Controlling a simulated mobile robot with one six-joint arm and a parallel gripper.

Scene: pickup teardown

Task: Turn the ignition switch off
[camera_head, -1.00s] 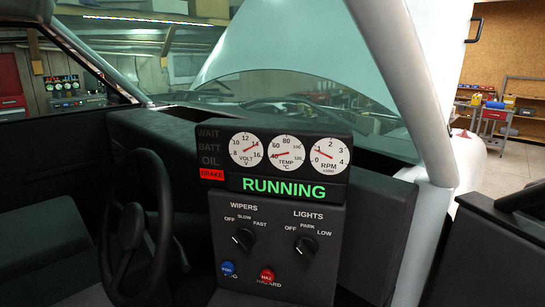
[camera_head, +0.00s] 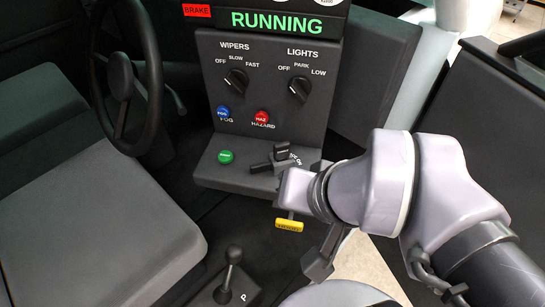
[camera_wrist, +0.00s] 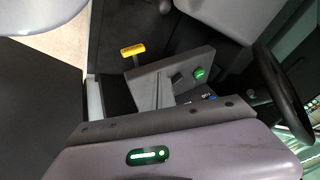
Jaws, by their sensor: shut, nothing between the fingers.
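The ignition switch (camera_head: 281,151) is a dark knob on the low ledge of the centre console, with a partly covered white label ending in "ON" beside it. My gripper (camera_head: 258,167) reaches in from the right with its dark fingers shut and empty. They lie over the ledge just in front of and left of the knob. I cannot tell whether they touch it. My gripper hides part of the switch and its label. The display (camera_head: 278,22) reads "RUNNING" in green. In the wrist view the switch cannot be made out clearly.
A green button (camera_head: 225,157) sits left on the ledge; it also shows in the wrist view (camera_wrist: 199,73). A yellow handle (camera_head: 289,225) hangs below. Wiper (camera_head: 236,80) and light knobs (camera_head: 299,89), the steering wheel (camera_head: 124,80), shift lever (camera_head: 232,262) and seat (camera_head: 95,225) surround the console.

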